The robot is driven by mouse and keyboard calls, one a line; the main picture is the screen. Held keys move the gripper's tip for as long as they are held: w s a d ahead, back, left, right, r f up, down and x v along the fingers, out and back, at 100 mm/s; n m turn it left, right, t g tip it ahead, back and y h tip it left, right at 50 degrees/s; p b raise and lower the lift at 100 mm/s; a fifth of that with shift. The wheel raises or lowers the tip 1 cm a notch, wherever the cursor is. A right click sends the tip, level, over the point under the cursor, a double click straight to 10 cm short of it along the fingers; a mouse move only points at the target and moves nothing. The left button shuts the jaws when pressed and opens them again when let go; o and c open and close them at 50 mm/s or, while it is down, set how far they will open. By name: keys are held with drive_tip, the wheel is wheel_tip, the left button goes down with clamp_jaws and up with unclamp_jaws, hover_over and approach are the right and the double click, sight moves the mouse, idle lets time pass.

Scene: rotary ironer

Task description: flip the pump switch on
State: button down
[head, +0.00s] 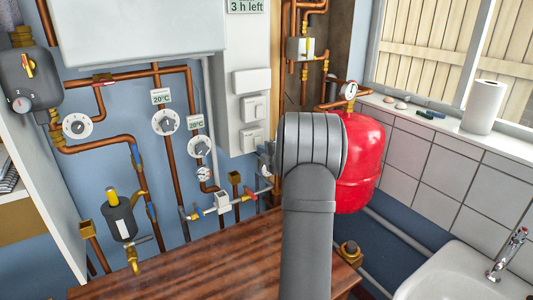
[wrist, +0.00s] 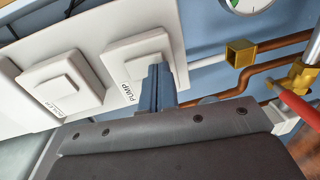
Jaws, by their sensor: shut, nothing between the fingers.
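The pump switch (wrist: 140,60) is a white square switch with a raised rocker, labelled PUMP, on a white panel in the wrist view. In the head view it appears to be the lower switch (head: 251,138) on the panel. My gripper (wrist: 157,72) is shut and empty. Its fingertips overlap the switch's edge beside the label. I cannot tell whether they touch it. In the head view my arm mostly hides the gripper, just right of and below the switch. Which way the rocker is tilted is unclear.
A second, similar switch (wrist: 58,85) sits beside it on the panel. Copper pipes and a red-handled valve (wrist: 295,103) are close to the gripper's right. A red tank (head: 362,165) stands behind my arm. A wooden top (head: 200,265) lies below, mostly clear.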

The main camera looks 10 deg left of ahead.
idle(0.3)
drive_tip(key=shift+w+a+f, duration=0.1)
drive_tip(key=shift+w, duration=0.05)
drive_tip(key=f+v, duration=0.3)
drive_tip(key=v, duration=1)
drive_tip(key=shift+s+d, duration=0.4)
drive_tip(key=shift+w+a+f, duration=0.1)
drive_tip(key=w+a+r, duration=0.2)
drive_tip(key=w+a, duration=0.5)
drive_tip(key=v, duration=0.7)
drive_tip(key=shift+r, duration=0.15)
